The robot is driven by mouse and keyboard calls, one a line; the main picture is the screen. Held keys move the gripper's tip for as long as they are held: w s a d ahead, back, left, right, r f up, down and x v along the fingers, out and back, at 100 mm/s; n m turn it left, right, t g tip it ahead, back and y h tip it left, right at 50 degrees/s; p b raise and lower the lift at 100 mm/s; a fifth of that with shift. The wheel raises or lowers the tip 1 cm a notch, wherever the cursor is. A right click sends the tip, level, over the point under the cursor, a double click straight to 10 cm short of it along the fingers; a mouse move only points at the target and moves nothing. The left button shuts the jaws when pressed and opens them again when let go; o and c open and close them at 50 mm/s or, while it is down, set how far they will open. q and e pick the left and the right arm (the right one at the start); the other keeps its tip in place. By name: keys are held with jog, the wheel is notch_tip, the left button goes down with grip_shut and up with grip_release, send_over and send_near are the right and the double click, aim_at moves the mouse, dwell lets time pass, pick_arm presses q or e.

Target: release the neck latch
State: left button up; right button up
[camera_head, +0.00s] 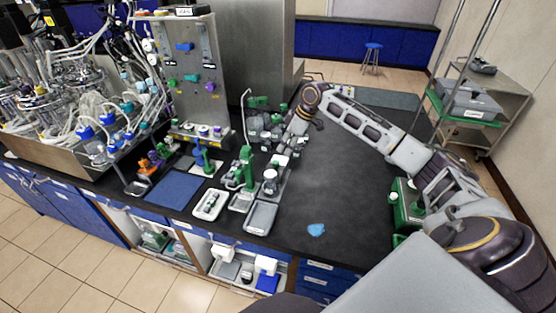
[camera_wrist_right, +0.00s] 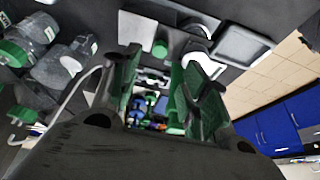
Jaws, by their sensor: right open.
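I cannot make out the neck latch for certain in either view. A green stand-like fixture (camera_head: 246,168) stands on the black bench, with a clear vessel (camera_head: 270,182) just right of it. My right gripper (camera_head: 284,146) is behind and to the right of this fixture, pointing down toward the bench. In the right wrist view its two green-padded fingers (camera_wrist_right: 162,80) are apart, with nothing visibly held between them. Small blue, green and white items show beyond the gap. My left gripper is not in view.
Clear bottles (camera_wrist_right: 65,66) lie left of the fingers in the wrist view. A grey tray (camera_head: 260,217), a white tray (camera_head: 209,204) and a blue mat (camera_head: 174,189) are along the front.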

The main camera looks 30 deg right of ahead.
aim_at(277, 162)
jog(key=shift+p+x, duration=0.45)
jog(key=shift+x, duration=4.3)
grip_shut()
